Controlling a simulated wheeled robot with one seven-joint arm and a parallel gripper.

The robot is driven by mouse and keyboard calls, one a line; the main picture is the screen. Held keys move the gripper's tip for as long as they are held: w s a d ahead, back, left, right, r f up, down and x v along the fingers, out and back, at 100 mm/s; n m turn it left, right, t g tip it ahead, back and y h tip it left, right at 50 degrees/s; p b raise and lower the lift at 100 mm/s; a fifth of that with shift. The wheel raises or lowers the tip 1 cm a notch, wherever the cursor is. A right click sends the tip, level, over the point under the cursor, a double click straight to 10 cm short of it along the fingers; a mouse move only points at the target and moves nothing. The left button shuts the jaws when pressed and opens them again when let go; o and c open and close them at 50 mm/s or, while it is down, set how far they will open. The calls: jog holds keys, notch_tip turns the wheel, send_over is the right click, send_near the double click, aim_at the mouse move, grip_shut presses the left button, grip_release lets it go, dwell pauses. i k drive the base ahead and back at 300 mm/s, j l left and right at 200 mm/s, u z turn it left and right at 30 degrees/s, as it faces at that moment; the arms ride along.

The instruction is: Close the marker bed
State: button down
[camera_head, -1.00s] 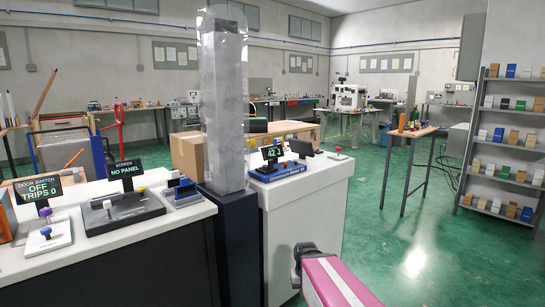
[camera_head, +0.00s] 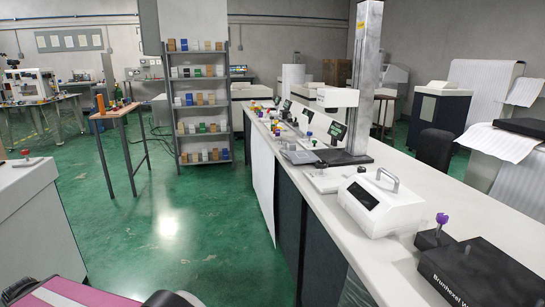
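I cannot tell for sure which thing is the marker bed. On the long white counter stands a tall grey column machine (camera_head: 368,75) with a white head (camera_head: 338,97) held out to the left above a dark base (camera_head: 343,157). A flat white plate (camera_head: 325,182) lies in front of that base. Whether any bed there is open or shut is too small to tell. Part of my pink arm (camera_head: 65,292) shows at the bottom left, well apart from the counter. My gripper's fingers are not in view.
The long counter (camera_head: 395,255) also bears a white box with a handle (camera_head: 380,205) and a black box (camera_head: 480,275). A shelf rack (camera_head: 200,105) and a narrow wooden table (camera_head: 115,112) stand at the back left. Green floor (camera_head: 190,240) is clear left of the counter.

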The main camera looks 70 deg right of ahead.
aim_at(298, 157)
jog(key=j+z, duration=0.1)
jog(key=z, duration=2.65)
